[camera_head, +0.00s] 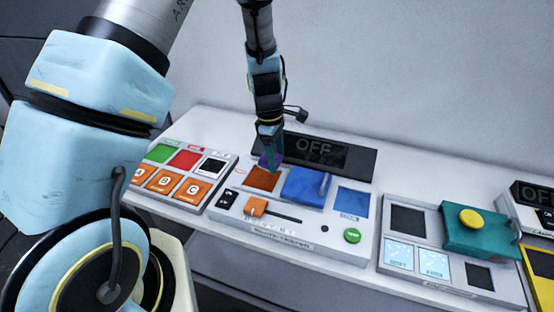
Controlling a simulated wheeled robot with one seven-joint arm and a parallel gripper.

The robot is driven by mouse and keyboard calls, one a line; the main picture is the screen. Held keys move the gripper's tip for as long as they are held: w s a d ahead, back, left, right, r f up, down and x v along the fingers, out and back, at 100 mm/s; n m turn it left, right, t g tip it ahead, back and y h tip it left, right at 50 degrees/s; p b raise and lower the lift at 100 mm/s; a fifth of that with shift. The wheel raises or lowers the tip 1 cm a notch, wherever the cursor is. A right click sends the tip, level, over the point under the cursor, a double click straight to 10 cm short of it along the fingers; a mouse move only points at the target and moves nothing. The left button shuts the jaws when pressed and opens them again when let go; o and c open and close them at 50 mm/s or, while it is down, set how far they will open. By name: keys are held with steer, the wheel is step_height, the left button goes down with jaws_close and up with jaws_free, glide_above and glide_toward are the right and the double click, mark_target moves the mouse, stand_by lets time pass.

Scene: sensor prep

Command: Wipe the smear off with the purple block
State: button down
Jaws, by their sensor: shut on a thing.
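My gripper (270,150) points down over the middle device, shut on the purple block (264,160). Only a small part of the block shows between and behind the fingers. Just under it is a dark orange square (261,179) set in the grey middle panel (300,238). It looks mottled, which may be the smear, but the picture is too small to be sure. The block is at the back edge of this square; I cannot tell whether they touch.
A blue lid with a handle (305,186) lies right of the square. Behind stands a black display reading OFF (317,149). The panel also has an orange slider (256,207) and a green button (352,236). A button panel (183,176) stands left, a teal lid (478,231) right.

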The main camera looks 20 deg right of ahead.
steer(key=shift+r, duration=0.15)
steer(key=shift+r, duration=1.35)
